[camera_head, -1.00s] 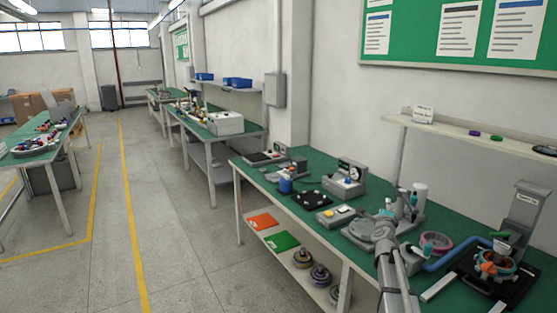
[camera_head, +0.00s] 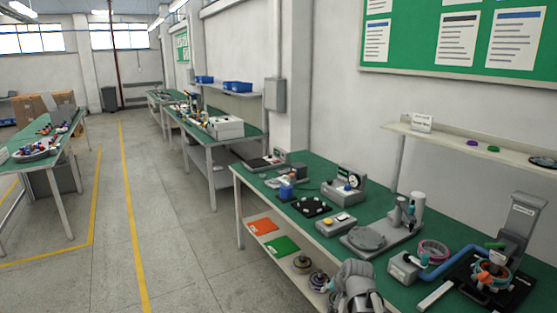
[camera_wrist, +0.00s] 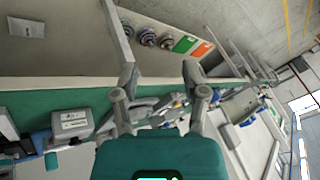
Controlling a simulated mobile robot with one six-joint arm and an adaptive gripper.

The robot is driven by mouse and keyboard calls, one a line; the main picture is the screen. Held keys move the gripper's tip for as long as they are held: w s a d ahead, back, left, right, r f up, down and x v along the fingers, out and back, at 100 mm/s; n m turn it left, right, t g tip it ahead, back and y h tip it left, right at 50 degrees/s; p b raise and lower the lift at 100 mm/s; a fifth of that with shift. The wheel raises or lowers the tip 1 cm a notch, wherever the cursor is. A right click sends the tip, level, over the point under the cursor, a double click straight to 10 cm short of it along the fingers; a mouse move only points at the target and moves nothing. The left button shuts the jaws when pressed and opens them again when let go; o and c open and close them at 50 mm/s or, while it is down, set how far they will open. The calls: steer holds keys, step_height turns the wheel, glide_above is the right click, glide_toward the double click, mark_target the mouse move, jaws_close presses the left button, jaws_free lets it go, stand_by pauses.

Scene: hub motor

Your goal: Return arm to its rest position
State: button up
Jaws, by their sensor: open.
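My gripper (camera_wrist: 159,72) shows in the wrist view with its two fingers spread apart and nothing between them. In the head view my grey arm is folded at the bottom edge, in front of the near workbench (camera_head: 322,235); the fingers cannot be made out there.
On the bench stand a grey round-plate fixture (camera_head: 368,239), a gauge box (camera_head: 346,184), a pink tape roll (camera_head: 433,250) and a black-based stand (camera_head: 522,222). Several motor hubs (camera_head: 302,264) sit on the lower shelf. The floor aisle (camera_head: 175,225) to the left is clear.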

steer(key=s+n+g+h+p, duration=0.1)
steer(key=s+n+g, duration=0.3)
steer(key=s, duration=1)
steer(key=shift+d+f+g+h, duration=0.15)
steer(key=shift+f+g+h, duration=0.25)
steer(key=shift+g+h, duration=0.35)
